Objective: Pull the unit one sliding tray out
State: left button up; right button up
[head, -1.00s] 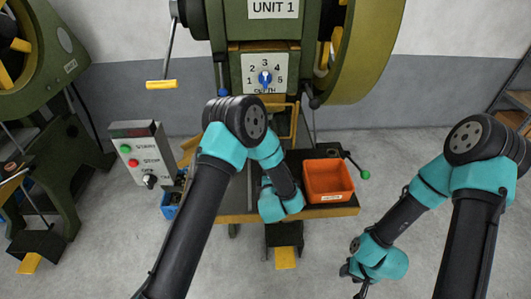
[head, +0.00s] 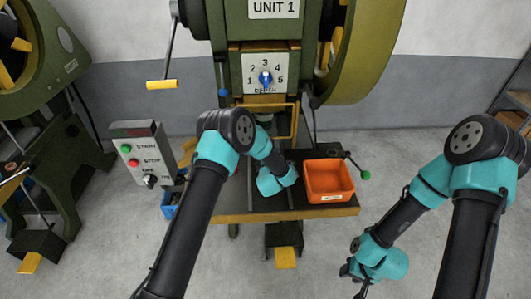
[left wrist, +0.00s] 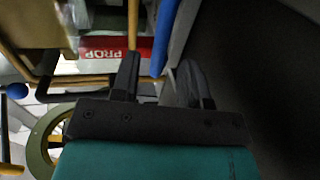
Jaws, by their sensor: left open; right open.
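The unit one press (head: 225,75) is a green machine with a dial panel. The sliding tray cannot be picked out clearly; my left arm covers the middle of the press's table (head: 235,205). My left gripper is hidden in the head view behind its wrist, low in front of the press. In the left wrist view, my left gripper (left wrist: 160,75) has two dark fingers spread apart with nothing seen held. A blue bar (left wrist: 166,35) and a red PROP label (left wrist: 100,49) lie just beyond the fingers. My right gripper (head: 352,276) is open and empty, right of the table.
An orange bin (head: 329,181) sits on the table's right side, beside a green-knobbed lever (head: 365,175). A start/stop box (head: 145,155) and blue bin (head: 172,205) stand at left. A yellow pedal (head: 286,258) is below. The floor at right is clear.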

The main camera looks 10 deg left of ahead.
pick_arm(q)
jog(key=shift+x, duration=2.35)
jog(key=shift+c, duration=0.5)
grip_shut()
